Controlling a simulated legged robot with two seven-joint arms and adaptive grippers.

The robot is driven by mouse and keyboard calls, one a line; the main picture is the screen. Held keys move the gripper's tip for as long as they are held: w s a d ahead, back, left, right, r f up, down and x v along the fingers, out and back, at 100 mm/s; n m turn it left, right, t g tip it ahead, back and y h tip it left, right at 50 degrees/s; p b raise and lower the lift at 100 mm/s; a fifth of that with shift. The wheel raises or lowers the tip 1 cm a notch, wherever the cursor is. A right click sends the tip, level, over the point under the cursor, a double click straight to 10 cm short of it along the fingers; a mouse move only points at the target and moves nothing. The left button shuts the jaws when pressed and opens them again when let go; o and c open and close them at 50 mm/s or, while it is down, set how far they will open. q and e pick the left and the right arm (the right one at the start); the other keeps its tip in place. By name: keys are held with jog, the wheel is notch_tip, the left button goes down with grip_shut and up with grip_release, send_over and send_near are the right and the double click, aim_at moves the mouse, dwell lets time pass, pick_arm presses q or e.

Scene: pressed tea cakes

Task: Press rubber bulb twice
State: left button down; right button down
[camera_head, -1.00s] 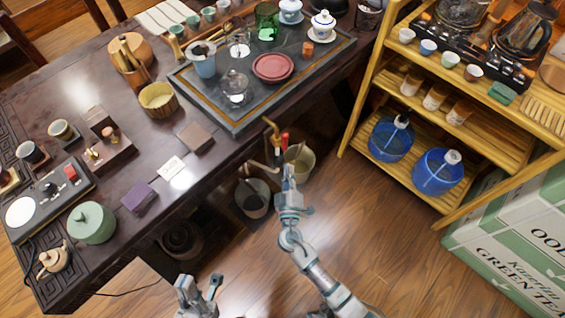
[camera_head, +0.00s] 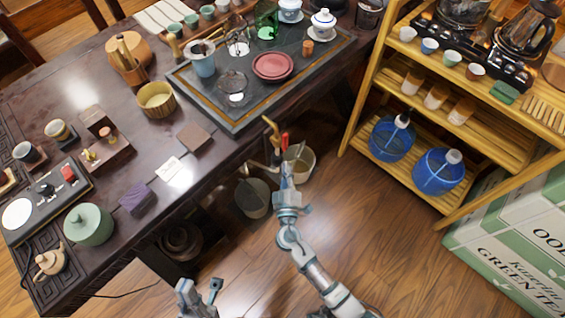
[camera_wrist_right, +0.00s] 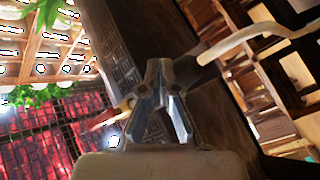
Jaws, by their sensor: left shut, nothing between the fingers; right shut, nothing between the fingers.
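My right gripper (camera_head: 286,170) reaches up to the front edge of the dark table, beside a red-handled item (camera_head: 284,141) and a bent tan tube (camera_head: 272,126). In the right wrist view its fingertips (camera_wrist_right: 160,72) are together with nothing held. Just beyond them is a dark brown rounded piece (camera_wrist_right: 184,70) joined to a pale tube (camera_wrist_right: 240,38); it may be the rubber bulb. I cannot tell whether the fingertips touch it. My left gripper (camera_head: 198,292) is shut and empty at the bottom of the head view, below the table edge.
Buckets (camera_head: 298,160) stand below the table edge near my right gripper. A tea tray (camera_head: 232,118) with cups and pots lies on the table. A wooden shelf (camera_head: 345,135) with blue jugs (camera_head: 390,140) stands to the right. Wooden floor (camera_head: 360,220) is open between them.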

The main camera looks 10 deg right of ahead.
jog(key=shift+w+a, duration=0.15)
jog(key=shift+w, duration=0.05)
dwell(0.6)
jog(key=shift+s+d, duration=0.7)
jog(key=shift+s, duration=0.25)
jog(key=s+d, duration=0.1)
jog(key=s, duration=0.1)
jog(key=s+d, duration=0.1)
jog(key=d, duration=0.1)
jog(key=shift+s+p, duration=0.35)
jog(key=shift+s, duration=0.05)
dwell(1.4)
